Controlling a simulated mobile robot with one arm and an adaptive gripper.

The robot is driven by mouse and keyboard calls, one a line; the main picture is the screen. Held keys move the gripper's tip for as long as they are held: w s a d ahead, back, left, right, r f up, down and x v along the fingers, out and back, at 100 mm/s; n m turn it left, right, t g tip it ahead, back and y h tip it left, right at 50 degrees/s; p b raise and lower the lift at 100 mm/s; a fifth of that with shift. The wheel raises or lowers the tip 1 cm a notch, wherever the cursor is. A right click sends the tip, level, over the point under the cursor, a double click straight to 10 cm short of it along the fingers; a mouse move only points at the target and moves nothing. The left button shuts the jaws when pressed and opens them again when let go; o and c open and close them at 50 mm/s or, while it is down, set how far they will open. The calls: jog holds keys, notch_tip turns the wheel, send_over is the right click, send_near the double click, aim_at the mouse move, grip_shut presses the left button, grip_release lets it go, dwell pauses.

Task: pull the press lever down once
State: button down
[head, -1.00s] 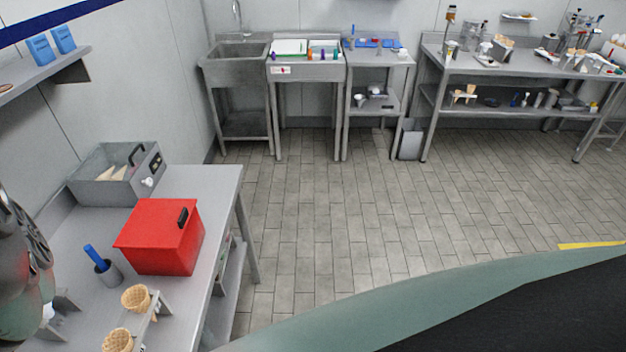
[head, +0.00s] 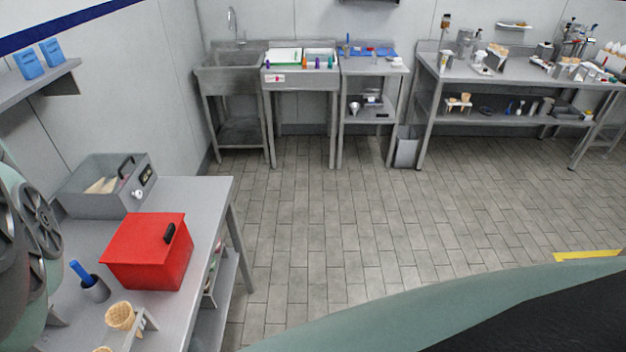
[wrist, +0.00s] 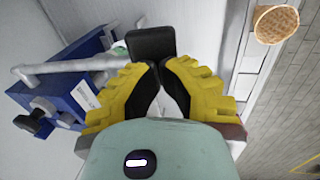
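In the wrist view, the press (wrist: 62,95) is a blue body with a white label at the left. Its pale lever bar (wrist: 75,66) runs right toward a black block (wrist: 151,44), which looks like its grip; the join is partly hidden. My gripper (wrist: 158,66) has yellow, ridged fingers with black inner pads. Its tips are drawn nearly together, overlapping the lower edge of the black block. No held object shows between them; whether they touch the block is unclear. The press and gripper do not show in the head view.
In the head view, a red box (head: 150,250), a grey bin (head: 90,195) and a cup with a blue-handled tool (head: 95,288) stand on the left counter. A waffle cone (head: 121,316) sits in a holder; one also shows in the wrist view (wrist: 276,23). The floor (head: 350,230) is clear.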

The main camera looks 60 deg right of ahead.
notch_tip(320, 180, up, 6)
jog(key=s+d+p, duration=0.1)
jog(key=s+p, duration=0.1)
jog(key=p, duration=0.4)
jog(key=shift+s+d+f, duration=0.15)
jog(key=shift+d+f, duration=0.05)
jog(key=shift+d, duration=0.2)
dwell(0.5)
